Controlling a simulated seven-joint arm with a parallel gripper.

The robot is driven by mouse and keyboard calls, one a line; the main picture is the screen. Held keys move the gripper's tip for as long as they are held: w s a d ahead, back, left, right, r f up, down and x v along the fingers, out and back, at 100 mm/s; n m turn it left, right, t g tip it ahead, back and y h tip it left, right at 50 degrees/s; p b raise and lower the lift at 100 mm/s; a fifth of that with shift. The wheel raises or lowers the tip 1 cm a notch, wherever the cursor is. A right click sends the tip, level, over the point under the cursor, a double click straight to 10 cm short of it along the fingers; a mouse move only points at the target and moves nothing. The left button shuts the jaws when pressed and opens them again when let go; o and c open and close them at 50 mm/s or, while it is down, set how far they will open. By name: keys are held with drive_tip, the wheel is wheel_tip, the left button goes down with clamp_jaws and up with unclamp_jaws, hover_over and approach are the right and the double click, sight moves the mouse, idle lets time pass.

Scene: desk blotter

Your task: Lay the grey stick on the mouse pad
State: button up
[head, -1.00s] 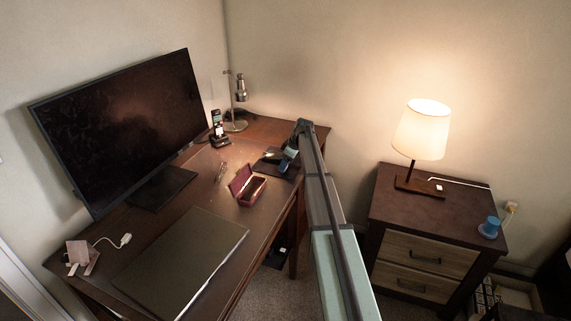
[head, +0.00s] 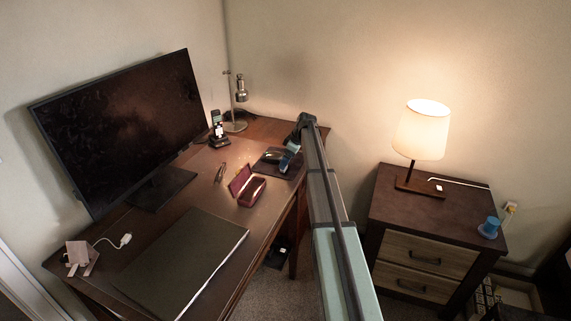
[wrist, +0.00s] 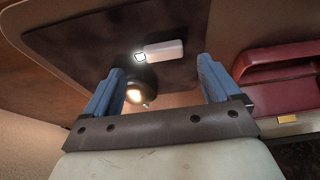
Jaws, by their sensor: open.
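The grey stick (wrist: 163,50), pale with a bright square end, lies on the dark mouse pad (wrist: 85,38) in the wrist view. It lies beyond my fingertips, apart from them. My gripper (wrist: 160,82) is open, its two blue fingers spread with nothing held between them. A dark rounded thing (wrist: 140,84) with a bright spot shows between the fingers, near the pad's edge. In the head view the mouse pad (head: 263,168) is at the desk's far right end, with my gripper (head: 288,158) just over its right side. I cannot make out the stick there.
A dark mouse (head: 272,156) rests on the pad. An open red case (head: 250,190) stands beside the pad, and shows at the right of the wrist view (wrist: 280,75). A phone (head: 217,130), desk lamp (head: 239,100) and monitor (head: 125,130) stand behind. A large dark flat panel (head: 185,262) lies in front.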

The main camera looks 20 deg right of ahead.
drive_tip(key=v, duration=0.9)
